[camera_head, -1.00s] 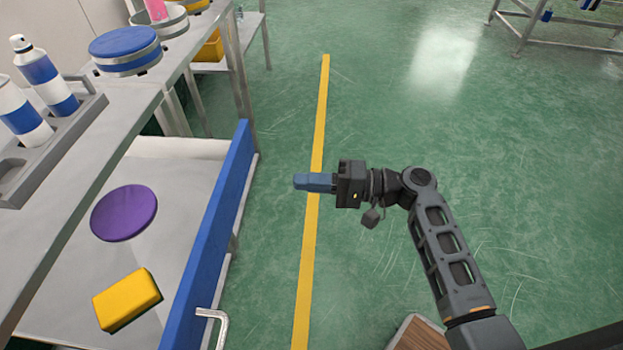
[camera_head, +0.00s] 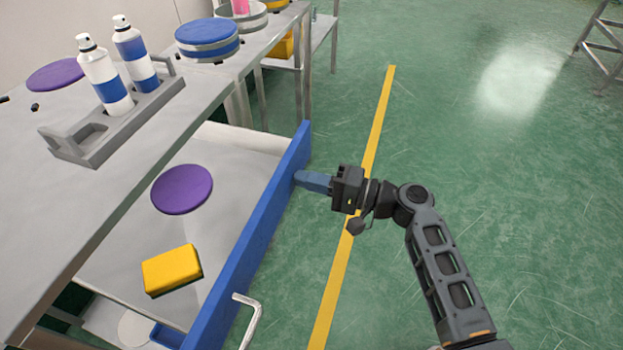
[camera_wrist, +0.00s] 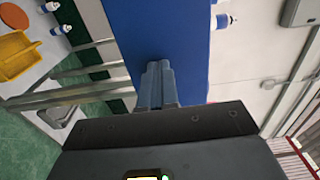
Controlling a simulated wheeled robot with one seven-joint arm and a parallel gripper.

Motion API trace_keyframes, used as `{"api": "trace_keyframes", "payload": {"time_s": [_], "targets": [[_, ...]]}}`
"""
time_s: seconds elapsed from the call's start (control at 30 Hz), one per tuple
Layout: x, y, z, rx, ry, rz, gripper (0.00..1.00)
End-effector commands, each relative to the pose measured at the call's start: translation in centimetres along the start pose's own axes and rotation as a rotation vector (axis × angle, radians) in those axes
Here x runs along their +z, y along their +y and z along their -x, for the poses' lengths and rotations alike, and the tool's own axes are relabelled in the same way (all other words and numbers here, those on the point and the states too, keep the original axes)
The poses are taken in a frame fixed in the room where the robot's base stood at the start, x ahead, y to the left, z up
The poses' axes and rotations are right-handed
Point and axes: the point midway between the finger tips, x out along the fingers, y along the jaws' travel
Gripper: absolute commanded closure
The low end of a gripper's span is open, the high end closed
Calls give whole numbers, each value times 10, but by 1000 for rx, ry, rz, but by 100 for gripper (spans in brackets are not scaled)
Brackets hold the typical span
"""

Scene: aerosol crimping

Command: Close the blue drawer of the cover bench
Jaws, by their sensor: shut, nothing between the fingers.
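The blue drawer (camera_head: 238,258) of the cover bench is pulled out, its blue front panel facing right. A purple round lid (camera_head: 182,189) and a yellow block (camera_head: 172,270) lie inside it. A metal handle (camera_head: 250,316) sticks out from the front near the bottom of the view. My gripper (camera_head: 299,179) is shut and empty, its blue fingertips at the outer face of the drawer front near its far end. In the wrist view the shut fingers (camera_wrist: 158,75) point at the blue panel (camera_wrist: 165,30). I cannot tell whether they touch it.
The bench top (camera_head: 150,190) holds a grey rack (camera_head: 115,125) with two spray cans and a purple disc (camera_head: 56,75). A blue-topped round container (camera_head: 208,38) stands farther back. Green floor with a yellow line (camera_head: 365,190) is free to the right.

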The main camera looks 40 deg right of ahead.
Motion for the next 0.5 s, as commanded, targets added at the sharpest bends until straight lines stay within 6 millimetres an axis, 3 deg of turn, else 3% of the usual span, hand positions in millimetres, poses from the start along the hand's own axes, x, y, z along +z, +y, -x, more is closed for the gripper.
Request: {"api": "trace_keyframes", "payload": {"time_s": [0.27, 0.5], "targets": [[0, 1, -11, -1, -2, 2, 100], [1, 3, -55, -1, -5, 3, 100]]}}
